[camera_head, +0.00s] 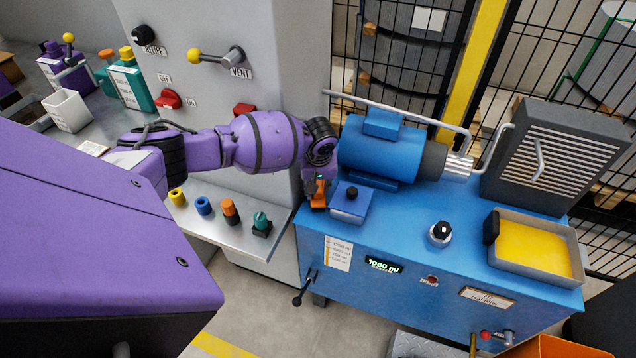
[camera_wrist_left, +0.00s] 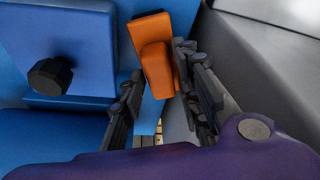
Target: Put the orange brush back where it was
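The orange brush (camera_head: 318,194) is at the left end of the blue machine's top, beside a small blue box with a black knob (camera_head: 350,202). My left gripper (camera_head: 310,184) reaches it from above. In the left wrist view the brush (camera_wrist_left: 156,62) shows as two orange blocks between the dark fingers of my left gripper (camera_wrist_left: 160,85). The fingers close in on both its sides and appear to touch it. The brush's underside is hidden, so I cannot tell whether it rests on the machine. My right gripper is in neither view.
The blue machine (camera_head: 400,240) carries a blue motor (camera_head: 380,155), a slatted grey panel (camera_head: 550,155) and a tray with a yellow pad (camera_head: 535,245). A grey panel with levers stands behind my arm. Several coloured knobs sit on the metal shelf (camera_head: 215,240).

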